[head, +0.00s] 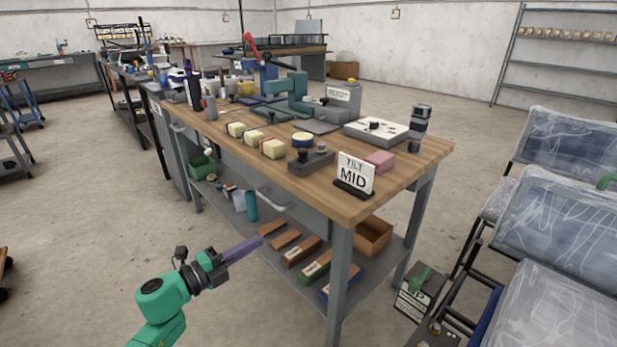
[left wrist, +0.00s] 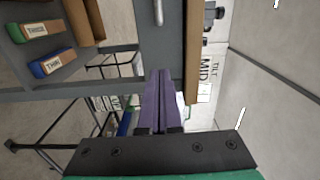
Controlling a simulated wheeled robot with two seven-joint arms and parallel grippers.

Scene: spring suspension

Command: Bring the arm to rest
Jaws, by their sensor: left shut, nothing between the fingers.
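My left gripper (head: 244,250) is in the lower left of the head view, in front of the workbench (head: 345,205) and below its top. Its purple fingers are together with nothing between them. The left wrist view also shows the shut fingers (left wrist: 162,100), with the bench and its lower shelf beyond them. The green left arm (head: 162,305) comes in from the bottom left. My right gripper is not in either view.
The bench top holds a TILT MID sign (head: 355,173), a pink block (head: 380,160), several pale yellow blocks and a green press (head: 290,95). Labelled boxes (head: 315,265) and a cardboard box (head: 372,236) are on the lower shelf. Wrapped seats (head: 555,235) stand at right.

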